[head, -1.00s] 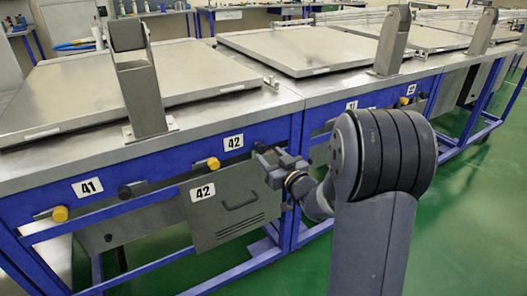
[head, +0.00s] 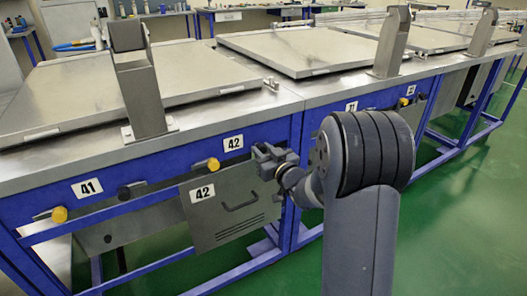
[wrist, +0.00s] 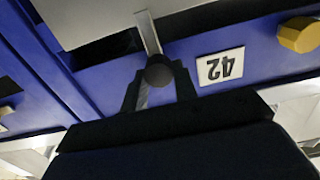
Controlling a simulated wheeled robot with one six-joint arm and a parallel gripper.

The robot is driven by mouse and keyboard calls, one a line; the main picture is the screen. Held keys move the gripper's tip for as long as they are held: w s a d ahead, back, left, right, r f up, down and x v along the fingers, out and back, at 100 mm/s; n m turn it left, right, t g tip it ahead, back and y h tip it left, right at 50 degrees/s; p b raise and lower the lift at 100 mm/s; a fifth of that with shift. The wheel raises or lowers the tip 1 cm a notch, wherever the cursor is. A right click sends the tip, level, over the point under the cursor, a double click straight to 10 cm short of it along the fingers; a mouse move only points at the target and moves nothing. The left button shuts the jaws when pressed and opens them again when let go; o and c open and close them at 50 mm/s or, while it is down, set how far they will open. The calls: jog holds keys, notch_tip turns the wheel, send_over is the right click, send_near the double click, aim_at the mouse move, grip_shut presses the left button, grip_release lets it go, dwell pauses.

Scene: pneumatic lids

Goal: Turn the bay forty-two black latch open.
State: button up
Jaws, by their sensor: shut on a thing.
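The bay forty-two black latch (wrist: 158,71) is a round dark knob with a silver bar (wrist: 148,33) on the blue rail, beside a white 42 label (wrist: 220,67) in the wrist view. My gripper (wrist: 158,88) has its dark fingers on either side of the knob and is shut on it. In the head view my gripper (head: 262,156) is at the blue rail, right of the upper 42 label (head: 233,143), and hides the latch. The bar runs roughly across the rail in the wrist view.
A yellow knob (head: 212,164) sits left of the latch; it also shows in the wrist view (wrist: 299,34). A grey 42 panel (head: 232,205) hangs below. A black knob (head: 131,190) and yellow knob (head: 59,214) are near label 41. Green floor (head: 455,235) is free at right.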

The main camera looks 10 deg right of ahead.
jog(key=c, duration=0.3)
jog(key=shift+f+b, duration=0.15)
jog(key=shift+b, duration=0.3)
jog(key=n+b, duration=0.5)
jog(key=n, duration=0.1)
jog(key=n+b, duration=0.5)
jog(key=n, duration=0.1)
jog(key=n+b, duration=0.5)
jog(key=b, duration=0.1)
jog(key=shift+s+a+f+n, duration=0.1)
jog(key=shift+a+f+n, duration=0.15)
jog(key=shift+n, duration=0.15)
jog(key=shift+r, duration=0.1)
